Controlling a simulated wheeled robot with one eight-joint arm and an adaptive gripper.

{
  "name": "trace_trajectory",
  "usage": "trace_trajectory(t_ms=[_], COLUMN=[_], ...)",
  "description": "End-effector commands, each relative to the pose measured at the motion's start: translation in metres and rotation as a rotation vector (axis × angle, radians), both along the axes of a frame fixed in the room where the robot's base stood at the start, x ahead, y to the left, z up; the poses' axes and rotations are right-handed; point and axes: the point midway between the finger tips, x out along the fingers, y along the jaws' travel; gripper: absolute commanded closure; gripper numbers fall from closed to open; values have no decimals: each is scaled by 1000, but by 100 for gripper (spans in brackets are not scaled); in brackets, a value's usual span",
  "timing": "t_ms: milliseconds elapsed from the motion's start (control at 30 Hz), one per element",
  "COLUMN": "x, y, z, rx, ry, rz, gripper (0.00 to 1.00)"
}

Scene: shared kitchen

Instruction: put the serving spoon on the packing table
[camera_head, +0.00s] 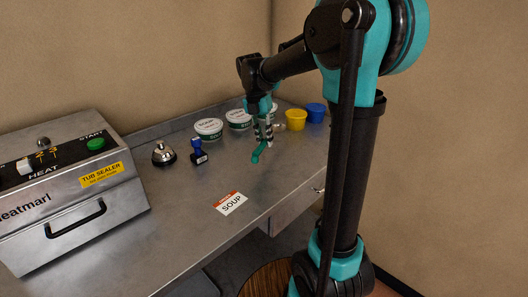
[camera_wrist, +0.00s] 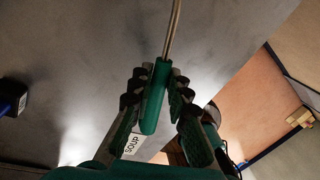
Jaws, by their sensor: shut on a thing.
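The serving spoon has a green handle (camera_wrist: 153,102) and a thin metal shaft (camera_wrist: 174,30). My gripper (camera_wrist: 160,82) is shut on the handle, one finger on each side. The spoon's bowl is out of the wrist view. In the head view, my gripper (camera_head: 264,132) points down over the right part of the metal table (camera_head: 180,205), and the green handle end (camera_head: 258,154) shows below it. I cannot tell whether the spoon touches the tabletop. The table also fills most of the wrist view (camera_wrist: 80,60).
White tubs (camera_head: 208,128) stand behind my gripper, with a yellow cup (camera_head: 295,119) and blue cup (camera_head: 315,112) to the right. A bell (camera_head: 163,154), blue stamp (camera_head: 198,153) and tub sealer (camera_head: 75,190) stand left. A SOUP card (camera_head: 230,203) lies in front. Bare tabletop surrounds it.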

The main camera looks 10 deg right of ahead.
Motion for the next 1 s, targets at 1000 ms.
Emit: trace_trajectory(t_ms=[1000], x=[0], y=[0], z=[-54], rx=[0], ry=[0], rz=[0], gripper=[69])
